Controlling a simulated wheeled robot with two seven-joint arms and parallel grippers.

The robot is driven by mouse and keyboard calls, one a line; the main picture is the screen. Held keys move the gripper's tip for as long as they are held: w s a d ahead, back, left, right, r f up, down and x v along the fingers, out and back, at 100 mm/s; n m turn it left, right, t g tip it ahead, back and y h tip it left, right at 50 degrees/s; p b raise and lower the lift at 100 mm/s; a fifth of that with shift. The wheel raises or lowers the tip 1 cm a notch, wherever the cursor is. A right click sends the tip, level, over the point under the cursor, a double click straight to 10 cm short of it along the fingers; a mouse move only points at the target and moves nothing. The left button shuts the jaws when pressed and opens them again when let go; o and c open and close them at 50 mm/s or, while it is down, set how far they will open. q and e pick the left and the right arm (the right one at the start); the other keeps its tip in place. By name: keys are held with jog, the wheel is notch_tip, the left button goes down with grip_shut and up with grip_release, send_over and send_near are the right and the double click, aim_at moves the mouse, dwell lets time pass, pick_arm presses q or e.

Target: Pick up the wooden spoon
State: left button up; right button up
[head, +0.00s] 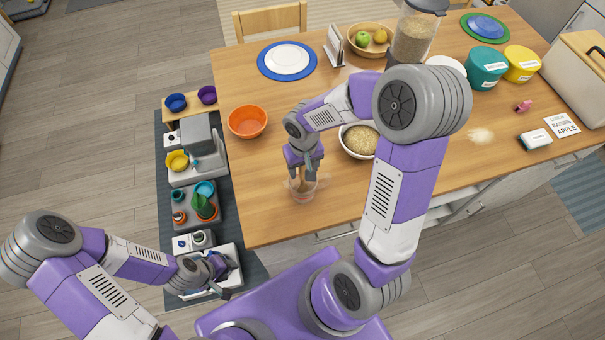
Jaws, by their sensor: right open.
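A small pinkish see-through cup (303,194) stands near the front edge of the table. My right gripper (304,176) points down right over this cup, with its fingers apart at the cup's mouth. A thin brown shape shows between the fingers and may be the wooden spoon's handle; the gripper hides most of it, so I cannot tell whether the fingers touch it. My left gripper (222,282) hangs low at the left, off the table, above the floor-level items; its jaw opening is unclear.
An orange bowl (248,122) stands left of my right gripper, and a bowl of grain (358,140) stands close on its right. A blue-rimmed plate (268,61), fruit bowl (353,40) and clear grain container (412,42) are further back. The table's left front is clear.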

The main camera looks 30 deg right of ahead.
jog(key=shift+s+f, duration=0.1)
jog(key=shift+f, duration=0.45)
grip_shut()
